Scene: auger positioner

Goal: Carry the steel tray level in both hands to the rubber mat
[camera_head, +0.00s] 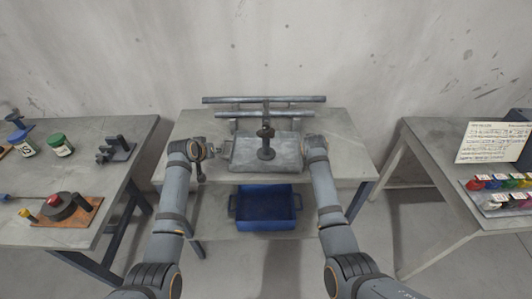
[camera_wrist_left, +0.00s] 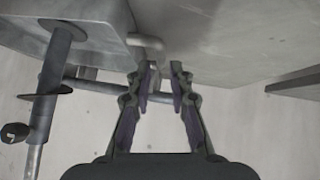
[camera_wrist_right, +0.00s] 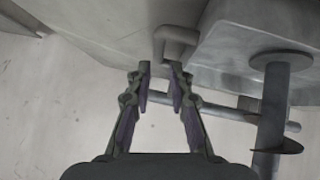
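The grey steel tray (camera_head: 240,158) lies on the middle table, with a dark upright auger-like post (camera_head: 267,150) at its middle. The tray also shows in the left wrist view (camera_wrist_left: 90,15) and right wrist view (camera_wrist_right: 230,45). My left gripper (camera_wrist_left: 163,68) is at the tray's left handle (camera_wrist_left: 146,41), its fingertips apart on either side of the bar. My right gripper (camera_wrist_right: 160,68) is likewise open at the right handle (camera_wrist_right: 175,35). Gaps seem to show between fingers and bars. I cannot make out a rubber mat.
Two horizontal bars (camera_head: 225,100) run behind the tray. A blue bin (camera_head: 265,209) sits on the lower shelf. The left table (camera_head: 95,165) holds jars and small tools; the right table (camera_head: 430,150) holds a sheet and coloured items. Bare tabletop (camera_head: 345,150) shows right of the tray.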

